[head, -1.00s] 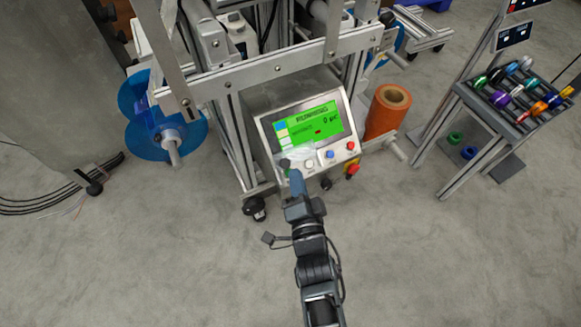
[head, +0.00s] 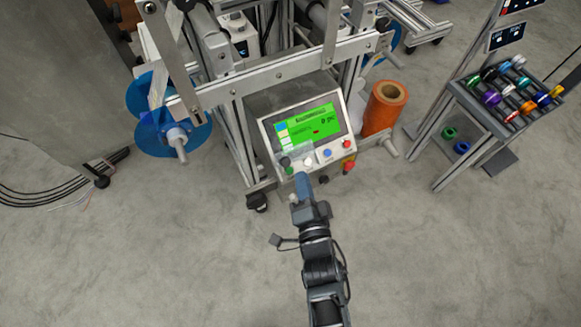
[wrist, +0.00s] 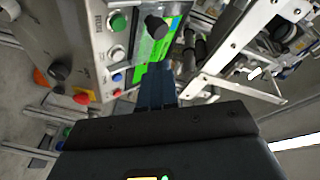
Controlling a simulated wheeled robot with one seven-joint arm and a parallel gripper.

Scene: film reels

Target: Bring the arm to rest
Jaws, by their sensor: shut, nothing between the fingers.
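My gripper (head: 303,187) is shut and empty, with its blue fingers pointing at the lower front of the machine's control panel (head: 265,128). In the head view the fingertips are just below the row of buttons, near the green button (head: 289,171); I cannot tell the exact gap. In the wrist view my gripper (wrist: 157,72) shows its fingers together, with the panel to the left. The green button (wrist: 117,22) and the red button (wrist: 118,92) are clear of the fingers there. The green screen (head: 309,122) is lit.
An orange roll (head: 385,108) stands right of the panel. A blue reel (head: 150,138) is on the machine's left side. A rack (head: 466,100) of colourful spools stands at the right. The grey floor (head: 200,260) in front is open.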

